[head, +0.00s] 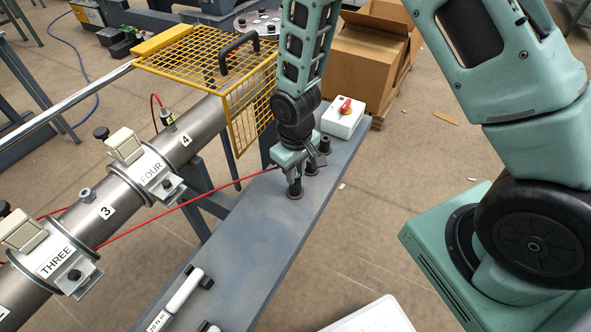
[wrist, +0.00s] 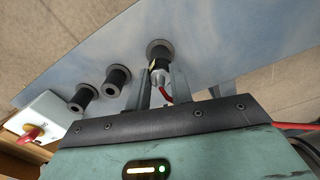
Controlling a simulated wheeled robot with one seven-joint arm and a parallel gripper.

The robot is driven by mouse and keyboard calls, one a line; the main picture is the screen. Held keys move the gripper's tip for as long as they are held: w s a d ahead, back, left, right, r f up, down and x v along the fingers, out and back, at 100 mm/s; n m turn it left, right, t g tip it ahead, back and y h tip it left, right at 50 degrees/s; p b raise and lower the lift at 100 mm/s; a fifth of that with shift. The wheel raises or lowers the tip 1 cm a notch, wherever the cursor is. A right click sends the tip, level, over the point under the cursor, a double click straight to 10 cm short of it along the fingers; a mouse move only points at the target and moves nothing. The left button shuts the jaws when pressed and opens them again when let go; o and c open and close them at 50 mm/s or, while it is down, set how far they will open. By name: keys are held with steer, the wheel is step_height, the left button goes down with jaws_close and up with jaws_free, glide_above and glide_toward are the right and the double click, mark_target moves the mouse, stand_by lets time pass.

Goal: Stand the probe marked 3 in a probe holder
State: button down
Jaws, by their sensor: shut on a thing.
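My gripper (head: 294,176) is over the bench, shut on a probe (wrist: 160,76) with a metal body and a red cable. The probe's number cannot be read. In the wrist view the probe points at the nearest black probe holder (wrist: 158,50), its tip at or in the mouth. I cannot tell how deep it sits. In the head view this holder (head: 295,191) is right below my fingers. The middle holder (wrist: 118,77) and the far holder (wrist: 82,97) look empty. The red cable (head: 190,205) runs left to the barrel beside the port labelled 3 (head: 86,193).
The far bench end carries a white switch box (head: 342,118) with a red knob. A yellow mesh guard (head: 215,55) stands close left of my arm. Another probe (head: 167,118) is in the port labelled 4. A white-handled tool (head: 182,292) lies near the front; mid-bench is clear.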

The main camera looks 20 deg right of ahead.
steer(key=c, duration=1.2)
jaws_free()
steer(key=shift+o, duration=0.2)
